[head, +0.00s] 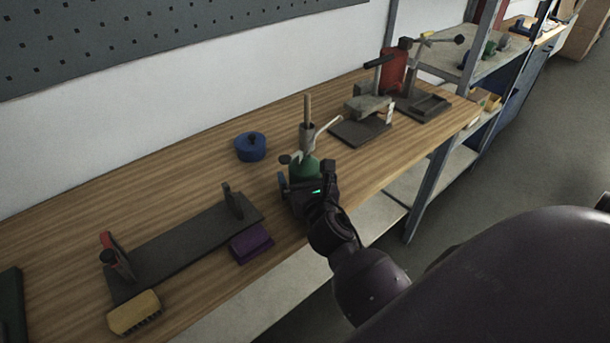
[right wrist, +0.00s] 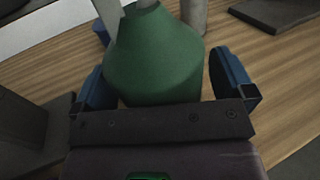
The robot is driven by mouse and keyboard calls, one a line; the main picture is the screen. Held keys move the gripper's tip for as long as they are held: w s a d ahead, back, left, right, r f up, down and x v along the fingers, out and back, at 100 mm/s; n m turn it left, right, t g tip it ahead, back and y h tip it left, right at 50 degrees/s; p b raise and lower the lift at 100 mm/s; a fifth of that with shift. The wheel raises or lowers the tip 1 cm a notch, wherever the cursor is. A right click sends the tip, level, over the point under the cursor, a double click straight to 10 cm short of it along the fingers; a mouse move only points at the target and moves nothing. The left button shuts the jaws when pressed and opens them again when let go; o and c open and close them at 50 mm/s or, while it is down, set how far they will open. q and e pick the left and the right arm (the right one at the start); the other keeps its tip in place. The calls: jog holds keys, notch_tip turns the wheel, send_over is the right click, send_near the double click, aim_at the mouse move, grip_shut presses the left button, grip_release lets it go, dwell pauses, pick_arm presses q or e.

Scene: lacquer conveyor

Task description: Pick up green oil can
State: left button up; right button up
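The green oil can (head: 304,170) stands on the wooden bench in the head view. It has a pale spout and top, and my right gripper hides its lower part. In the right wrist view the green oil can (right wrist: 154,58) fills the space between the two blue fingers. My right gripper (right wrist: 165,80) is open, with one finger on each side of the can. A gap shows between the right finger and the can; at the left finger I cannot tell whether it touches. My left gripper is not in view.
A blue round tin (head: 250,147) sits behind and left of the can. A dark fixture (head: 190,245), a purple block (head: 250,243) and a yellow brush (head: 134,313) lie at left. A dark press (head: 361,128) stands to the right. The bench behind the tin is clear.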

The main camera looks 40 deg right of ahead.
jog(key=c, duration=1)
jog(key=shift+r, duration=0.1)
